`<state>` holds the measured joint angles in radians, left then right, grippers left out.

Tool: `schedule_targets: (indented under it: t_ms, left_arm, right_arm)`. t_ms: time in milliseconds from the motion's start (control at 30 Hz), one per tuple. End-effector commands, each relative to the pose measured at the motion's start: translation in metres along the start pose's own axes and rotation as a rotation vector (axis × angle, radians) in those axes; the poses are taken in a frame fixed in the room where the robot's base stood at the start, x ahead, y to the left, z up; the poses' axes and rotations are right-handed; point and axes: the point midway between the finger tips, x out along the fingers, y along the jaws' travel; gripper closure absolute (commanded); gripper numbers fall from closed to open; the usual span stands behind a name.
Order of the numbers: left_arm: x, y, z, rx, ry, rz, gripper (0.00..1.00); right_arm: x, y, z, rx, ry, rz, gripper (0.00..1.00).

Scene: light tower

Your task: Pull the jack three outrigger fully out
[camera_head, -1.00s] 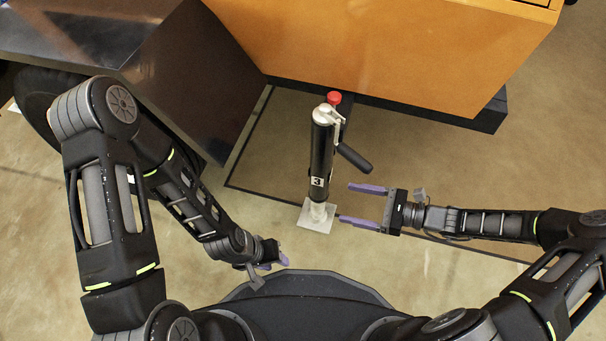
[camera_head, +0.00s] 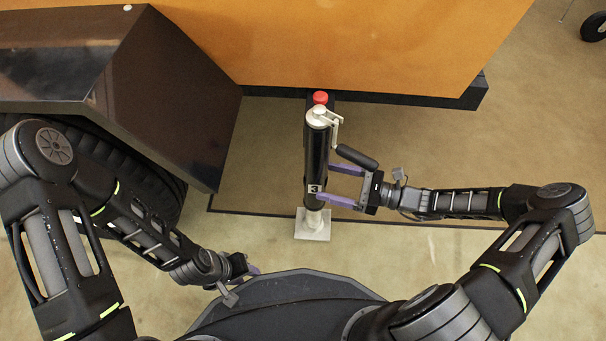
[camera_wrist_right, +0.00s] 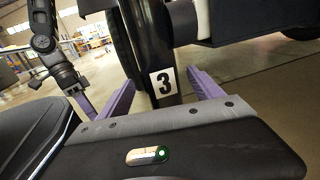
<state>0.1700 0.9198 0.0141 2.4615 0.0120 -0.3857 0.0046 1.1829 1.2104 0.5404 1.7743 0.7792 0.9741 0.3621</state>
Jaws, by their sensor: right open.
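Jack three (camera_head: 316,150) is a black upright tube with a pale top, a side crank with a black grip (camera_head: 357,157), and a white "3" label. Its square foot plate (camera_head: 312,225) is at floor level. A red knob (camera_head: 320,97) shows just behind its top. My right gripper (camera_head: 328,185) is open, its purple fingers reaching the tube from the right, below the crank. In the right wrist view the tube with the label (camera_wrist_right: 164,82) appears between the fingers; contact cannot be told. My left gripper (camera_head: 252,271) is low at left, away from the jack, its jaws unclear.
The orange trailer body (camera_head: 380,45) with a black lower edge stands behind the jack. A dark fender (camera_head: 165,100) over a tyre is at left. Floor is open to the right. A small wheel (camera_head: 594,27) is at far upper right.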

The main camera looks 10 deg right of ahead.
Motion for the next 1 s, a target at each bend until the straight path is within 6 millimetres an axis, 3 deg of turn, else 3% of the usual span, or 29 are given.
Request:
schedule_targets:
  t_ms: [500,867,1000]
  left_arm:
    - [0.022,-0.009,-0.003,-0.002,0.003,0.005,0.64]
    - [0.022,-0.009,-0.003,-0.003,0.003,0.005,0.64]
    - [0.022,-0.009,-0.003,-0.003,0.003,0.005,0.64]
  right_arm:
    - [0.069,0.001,-0.002,0.000,-0.002,0.002,0.25]
    - [0.074,0.001,0.000,0.000,0.000,0.001,0.25]
    - [0.074,0.000,0.000,0.000,0.000,0.001,0.37]
